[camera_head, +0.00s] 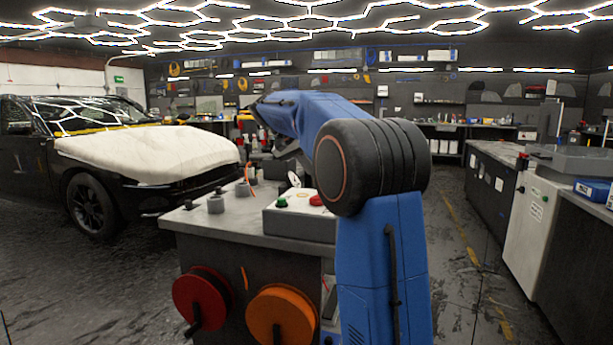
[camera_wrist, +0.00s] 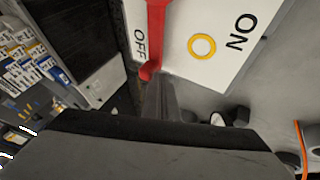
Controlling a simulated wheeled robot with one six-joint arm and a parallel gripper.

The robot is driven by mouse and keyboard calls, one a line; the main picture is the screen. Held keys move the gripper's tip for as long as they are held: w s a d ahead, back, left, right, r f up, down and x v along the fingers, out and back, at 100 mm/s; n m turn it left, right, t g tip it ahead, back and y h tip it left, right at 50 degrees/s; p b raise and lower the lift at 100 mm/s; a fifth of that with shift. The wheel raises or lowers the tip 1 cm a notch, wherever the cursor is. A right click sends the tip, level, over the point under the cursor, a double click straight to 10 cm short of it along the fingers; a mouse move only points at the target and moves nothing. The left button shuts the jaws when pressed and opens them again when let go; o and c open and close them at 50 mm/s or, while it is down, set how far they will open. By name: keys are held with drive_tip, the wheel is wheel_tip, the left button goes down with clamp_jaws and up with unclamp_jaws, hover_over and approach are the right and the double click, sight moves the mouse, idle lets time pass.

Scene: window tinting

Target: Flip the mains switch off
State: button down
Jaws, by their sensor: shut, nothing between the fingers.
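The mains switch shows in the wrist view as a white plate (camera_wrist: 190,60) with black OFF and ON lettering and a yellow ring between them. Its red lever (camera_wrist: 155,32) lies beside the OFF lettering, away from ON; its top end runs out of the picture. My gripper (camera_wrist: 158,84) is shut and empty, its fingertips close to the lever's lower red end. I cannot tell whether they touch.
A car (camera_head: 90,195) stands at left, benches (camera_head: 498,168) at right. The floor between cart and right benches is open.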

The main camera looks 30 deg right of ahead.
drive_tip(key=shift+s+d+f, duration=0.1)
drive_tip(key=shift+s+d, duration=0.75)
drive_tip(key=shift+d, duration=0.25)
